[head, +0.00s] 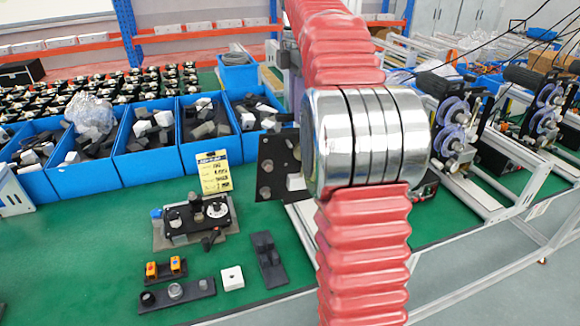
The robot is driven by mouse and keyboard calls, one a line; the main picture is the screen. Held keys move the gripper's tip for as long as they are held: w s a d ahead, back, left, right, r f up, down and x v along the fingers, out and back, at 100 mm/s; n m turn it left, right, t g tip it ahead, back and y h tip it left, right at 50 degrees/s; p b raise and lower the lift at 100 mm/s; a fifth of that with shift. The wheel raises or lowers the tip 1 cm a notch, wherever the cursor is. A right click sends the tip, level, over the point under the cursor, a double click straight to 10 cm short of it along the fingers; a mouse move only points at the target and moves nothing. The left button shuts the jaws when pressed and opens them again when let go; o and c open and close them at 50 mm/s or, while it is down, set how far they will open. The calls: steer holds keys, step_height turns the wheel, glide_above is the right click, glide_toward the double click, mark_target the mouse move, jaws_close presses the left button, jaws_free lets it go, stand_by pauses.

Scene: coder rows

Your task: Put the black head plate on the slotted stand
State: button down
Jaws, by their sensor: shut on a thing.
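The black head plate (272,168) is in the head view, just left of my arm's chrome joint. It stands steeply tilted, with round metal studs on its face; its right side is hidden behind my arm. My gripper (289,121) is mostly hidden behind my arm; the part that shows is at the plate's upper edge, shut on the plate. The dark slotted stand (268,260) is on the green table below the plate, apart from it. A small white block shows at the plate's lower right.
A fixture (196,218) with a black plate and white dial stands left of the slotted stand. A white cube (232,278) and a dark bar (177,295) with round knobs lie near the front. Blue bins (145,168) line the back. Green table is bare at left.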

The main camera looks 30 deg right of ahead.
steer(key=shift+r, duration=1.5)
stand_by(0.4)
steer(key=shift+w+a+r, duration=0.1)
steer(key=shift+a+r, duration=0.2)
steer(key=shift+a, duration=0.15)
steer(key=s+a+f+m, duration=0.3)
steer(key=a+m, duration=0.3)
steer(key=m, duration=0.3)
steer(key=s+a+f+m+g, duration=0.1)
steer(key=s+a+f+m, duration=0.2)
steer(key=a+m, duration=0.2)
steer(key=m, duration=0.3)
steer(key=shift+a+f+m, duration=0.2)
steer(key=shift+a+m, duration=0.2)
steer(key=shift+f, duration=0.15)
stand_by(0.3)
